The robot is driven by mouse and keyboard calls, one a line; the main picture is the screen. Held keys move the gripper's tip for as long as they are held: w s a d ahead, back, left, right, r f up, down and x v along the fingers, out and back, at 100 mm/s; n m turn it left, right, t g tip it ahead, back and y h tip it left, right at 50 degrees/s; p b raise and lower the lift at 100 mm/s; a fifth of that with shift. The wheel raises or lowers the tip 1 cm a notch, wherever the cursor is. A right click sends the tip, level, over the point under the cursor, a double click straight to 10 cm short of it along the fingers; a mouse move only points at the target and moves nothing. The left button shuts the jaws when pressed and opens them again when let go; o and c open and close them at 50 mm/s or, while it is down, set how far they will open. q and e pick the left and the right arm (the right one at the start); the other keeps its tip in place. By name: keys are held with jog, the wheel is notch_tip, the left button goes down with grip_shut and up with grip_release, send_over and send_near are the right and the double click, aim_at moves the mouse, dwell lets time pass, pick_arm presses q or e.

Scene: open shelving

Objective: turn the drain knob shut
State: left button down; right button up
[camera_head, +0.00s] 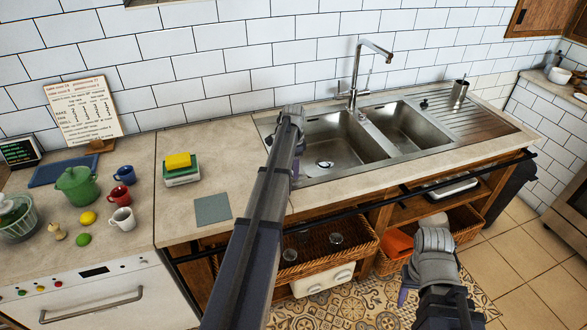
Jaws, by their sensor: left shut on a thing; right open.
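The steel double sink (335,150) is set in the counter, with a round drain (325,163) in its left basin. My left arm reaches over the counter to the sink's left rim. My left gripper (295,167) is shut there, with a little of a purple finger showing beside the rim. The arm hides what is between its fingers, and I see no clear view of the drain knob. My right gripper (403,296) is open, low in front of the cabinet and away from the sink; its fingers are mostly hidden.
A tall faucet (354,85) stands behind the basins. A metal cup (459,92) stands on the drainboard. A sponge stack (181,170) and a grey square (213,209) lie on the left counter. A dark rail (352,207) runs along the counter front, above wicker baskets (350,258).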

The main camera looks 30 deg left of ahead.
pick_arm(q)
jog(key=shift+n, duration=0.3)
jog(key=n, duration=0.8)
jog(key=shift+n, duration=0.4)
jog(key=n, duration=0.4)
jog(key=shift+n, duration=2.5)
jog(key=shift+c, duration=1.6)
grip_release()
jog(key=shift+r, duration=0.1)
